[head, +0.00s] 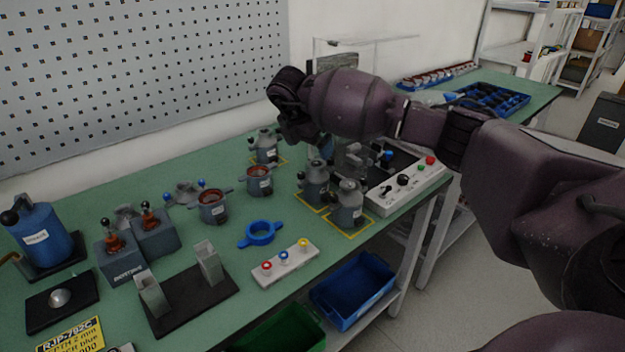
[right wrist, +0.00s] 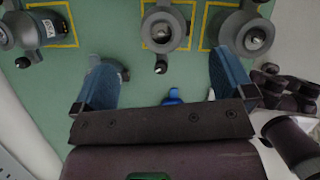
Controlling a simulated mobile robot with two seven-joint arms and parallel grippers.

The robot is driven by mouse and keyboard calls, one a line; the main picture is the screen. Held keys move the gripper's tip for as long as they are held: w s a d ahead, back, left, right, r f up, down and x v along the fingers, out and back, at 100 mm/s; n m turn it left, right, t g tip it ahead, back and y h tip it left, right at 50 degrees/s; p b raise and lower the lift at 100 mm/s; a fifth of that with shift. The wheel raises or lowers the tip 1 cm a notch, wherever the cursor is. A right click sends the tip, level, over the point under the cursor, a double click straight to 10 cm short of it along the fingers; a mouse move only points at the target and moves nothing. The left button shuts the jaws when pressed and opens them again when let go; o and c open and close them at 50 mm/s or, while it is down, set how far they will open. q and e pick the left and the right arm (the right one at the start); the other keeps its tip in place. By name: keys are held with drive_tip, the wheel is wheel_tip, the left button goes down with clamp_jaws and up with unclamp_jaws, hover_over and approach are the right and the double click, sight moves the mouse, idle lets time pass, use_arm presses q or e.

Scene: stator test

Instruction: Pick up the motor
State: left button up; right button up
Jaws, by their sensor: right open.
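Several grey motors stand upright on yellow-outlined squares on the green table. In the head view one is at the back (head: 264,147), and two are nearer the front edge, one (head: 314,188) beside the other (head: 349,207). My right gripper (right wrist: 165,68) is open and empty, its two blue-padded fingers spread over the table. In the right wrist view a middle motor (right wrist: 165,28) lies beyond the gap between the fingertips, with another motor (right wrist: 240,32) at right and one (right wrist: 28,32) at left. In the head view my right arm hides the fingertips. My left gripper is out of view.
A control box (head: 405,185) with knobs stands right of the motors. Copper-wound stators (head: 213,208), a blue ring (head: 260,233) and a button strip (head: 285,260) lie left of and in front of them. A blue bin (head: 352,290) sits below the table edge.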

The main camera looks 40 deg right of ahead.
sight(317, 162)
drive_tip(key=x, duration=0.4)
drive_tip(key=shift+s+f+b, duration=0.1)
drive_tip(key=shift+b, duration=0.2)
drive_tip(key=shift+d+f, duration=0.1)
drive_tip(key=shift+f, duration=0.2)
drive_tip(key=b+x, duration=0.1)
drive_tip(key=x, duration=0.3)
drive_tip(key=shift+f, duration=0.15)
drive_tip(key=shift+d+f, duration=0.15)
drive_tip(key=shift+f, duration=0.1)
drive_tip(key=shift+r, duration=0.1)
drive_tip(key=shift+c, duration=1.3)
drive_tip(key=c, duration=1.2)
drive_tip(key=shift+r, duration=0.15)
